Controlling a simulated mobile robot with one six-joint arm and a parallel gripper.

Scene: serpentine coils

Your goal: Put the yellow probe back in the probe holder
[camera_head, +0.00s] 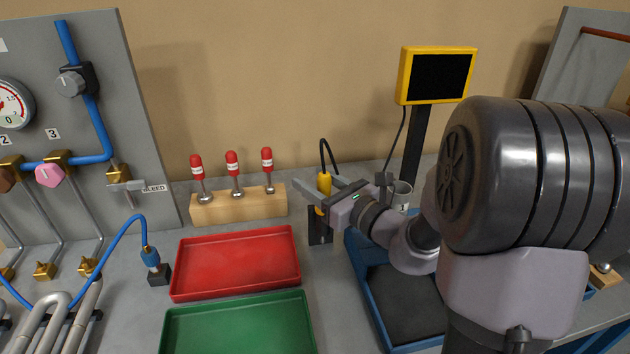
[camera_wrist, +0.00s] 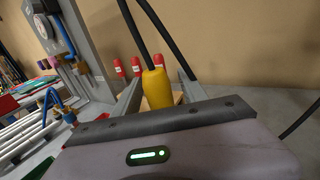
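The yellow probe (camera_head: 324,184) stands upright with its black cable looping up from its top. Its lower end is at the dark probe holder (camera_head: 320,238), which stands on the bench; my gripper partly hides this spot, and I cannot tell how deep the probe sits. My gripper (camera_head: 316,183) reaches in from the right with its fingers on either side of the probe. In the wrist view the yellow probe (camera_wrist: 157,88) is between the two spread fingers, with a visible gap on the right side. My gripper is open around it.
A wooden block (camera_head: 238,208) with several red-capped pieces stands behind left. A red tray (camera_head: 236,262) and a green tray (camera_head: 240,328) lie at left. A yellow-framed display (camera_head: 438,76) stands behind right. A blue-rimmed tray (camera_head: 372,308) is under my arm.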

